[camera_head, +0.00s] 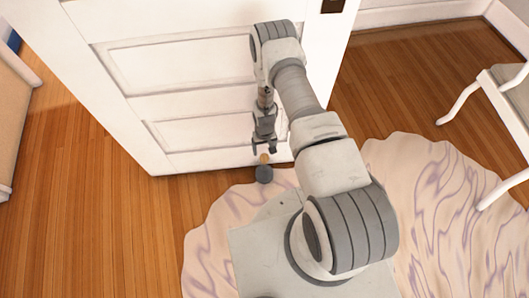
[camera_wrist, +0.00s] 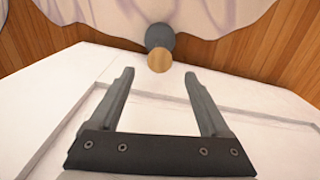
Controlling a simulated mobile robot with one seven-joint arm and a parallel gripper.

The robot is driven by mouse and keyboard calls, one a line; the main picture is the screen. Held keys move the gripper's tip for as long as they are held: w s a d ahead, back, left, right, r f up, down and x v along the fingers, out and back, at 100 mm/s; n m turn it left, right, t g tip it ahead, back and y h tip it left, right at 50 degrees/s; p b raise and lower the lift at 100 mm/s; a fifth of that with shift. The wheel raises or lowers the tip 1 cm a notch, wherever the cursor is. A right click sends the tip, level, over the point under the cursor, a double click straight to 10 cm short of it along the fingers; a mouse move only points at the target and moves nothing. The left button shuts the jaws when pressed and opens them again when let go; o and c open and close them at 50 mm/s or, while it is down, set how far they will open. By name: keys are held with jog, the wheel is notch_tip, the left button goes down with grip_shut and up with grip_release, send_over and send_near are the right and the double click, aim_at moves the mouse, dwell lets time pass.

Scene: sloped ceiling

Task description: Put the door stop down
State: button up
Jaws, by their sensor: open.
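The door stop (camera_head: 264,173) is a small dark grey piece with a tan, wood-coloured end. It is low at the foot of the white door (camera_head: 190,104), by the rug's edge; I cannot tell whether it touches the door. In the wrist view the door stop (camera_wrist: 160,42) lies beyond the fingertips, its tan round end facing me. My gripper (camera_head: 264,150) is just above the door stop in the head view. In the wrist view my gripper (camera_wrist: 158,75) is open, with nothing between its fingers.
A pale rug (camera_head: 450,215) with purple veins covers the floor at the front right. A white chair (camera_head: 505,90) stands at the right edge. Bare wooden floor (camera_head: 80,190) is clear at left. A light cabinet-like piece (camera_head: 14,125) is at the far left.

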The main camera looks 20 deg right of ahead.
notch_tip(320, 180, up, 4)
jog(key=shift+r+p, duration=0.2)
jog(key=shift+p, duration=0.3)
